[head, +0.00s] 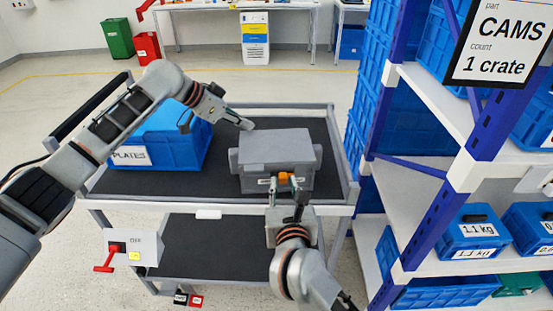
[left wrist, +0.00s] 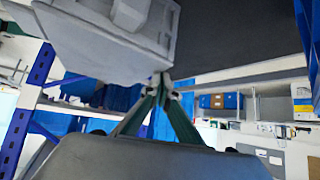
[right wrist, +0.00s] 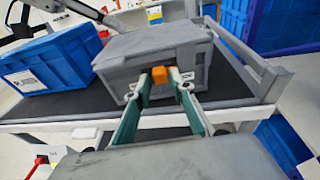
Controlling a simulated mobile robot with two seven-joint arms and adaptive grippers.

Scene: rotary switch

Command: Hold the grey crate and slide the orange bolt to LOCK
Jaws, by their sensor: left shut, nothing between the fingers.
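The grey crate (head: 276,146) sits on the dark top of the cart, lid down. It also shows in the right wrist view (right wrist: 150,50). The orange bolt (head: 288,178) is on its front face, between the fingertips of my right gripper (head: 286,188), seen closely in the right wrist view (right wrist: 160,77). My left gripper (head: 247,125) is shut and empty at the crate's far left top corner. In the left wrist view its tips (left wrist: 161,80) are near the crate; contact is unclear.
A blue PLATES crate (head: 165,140) stands left on the cart, beneath my left arm. The cart's raised rim (head: 345,165) runs along the right side. A blue-framed shelf (head: 440,165) with blue bins stands close at right. A red handle (head: 105,262) juts out at front left.

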